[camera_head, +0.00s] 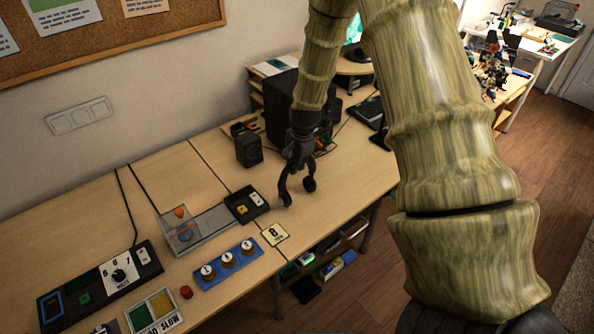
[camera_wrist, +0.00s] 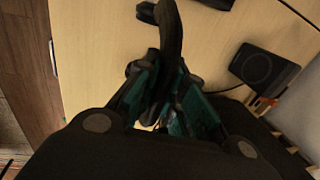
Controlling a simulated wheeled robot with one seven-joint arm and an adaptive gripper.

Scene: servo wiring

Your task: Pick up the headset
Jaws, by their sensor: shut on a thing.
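The headset (camera_head: 309,184) is black and hangs below my gripper (camera_head: 299,160), with its two ends toward the table top. My gripper points down over the wooden table and is shut on the headset's upper part. In the wrist view, the dark band of the headset (camera_wrist: 172,32) extends from between the fingers of my gripper (camera_wrist: 165,83). The fingers hide part of the headset. I cannot tell whether its lower ends touch the table.
A small black speaker (camera_head: 249,150) stands left of my gripper, and it also shows in the wrist view (camera_wrist: 256,66). A black box with knobs (camera_head: 247,204), a blue three-knob panel (camera_head: 228,262) and a small card (camera_head: 275,234) lie left. The table (camera_head: 345,186) right of the headset is clear.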

